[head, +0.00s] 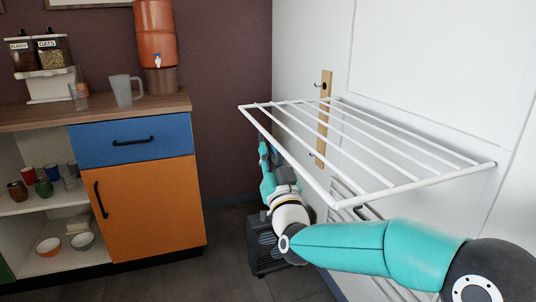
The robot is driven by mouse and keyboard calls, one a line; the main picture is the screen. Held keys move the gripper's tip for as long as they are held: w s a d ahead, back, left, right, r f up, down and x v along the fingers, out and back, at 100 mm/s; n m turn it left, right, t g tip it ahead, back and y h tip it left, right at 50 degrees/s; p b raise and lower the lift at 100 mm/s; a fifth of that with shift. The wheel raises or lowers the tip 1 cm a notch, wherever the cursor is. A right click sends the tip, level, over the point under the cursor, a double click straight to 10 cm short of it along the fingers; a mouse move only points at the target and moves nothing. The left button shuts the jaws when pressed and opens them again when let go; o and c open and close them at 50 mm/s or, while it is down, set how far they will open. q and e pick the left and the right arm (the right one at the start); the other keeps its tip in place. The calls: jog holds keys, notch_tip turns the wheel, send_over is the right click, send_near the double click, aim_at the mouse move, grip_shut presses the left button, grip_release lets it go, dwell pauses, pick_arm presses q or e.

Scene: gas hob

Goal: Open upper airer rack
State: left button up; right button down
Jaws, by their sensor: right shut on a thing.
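The upper airer rack (372,152) is a white wire frame on the pale wall at the right. It stands out from the wall, close to level, with its long front rail towards the left. My right arm comes in from the lower right and bends up beneath the rack. My right gripper (277,160) is at the front rail, small and partly hidden by the rack's bars. It is shut on the rack, though the exact grip is hard to see. My left gripper is out of view.
A second white rack (342,190) is below, partly hidden by my arm. A wooden hook board (324,120) is on the wall behind the bars. At the left is a cabinet with an orange door (140,210), carrying a jug (123,92). Dark floor lies between.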

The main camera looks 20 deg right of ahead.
aim_at(269, 135)
notch_tip(269, 135, up, 7)
jog(key=m+h+p, duration=0.1)
jog(key=m+p, duration=0.1)
jog(key=m, duration=0.1)
jog(key=shift+h, duration=0.3)
jog(key=shift+f, duration=0.1)
jog(key=c, duration=1.2)
grip_release()
jog(key=shift+s, duration=0.15)
jog(key=v, duration=1.2)
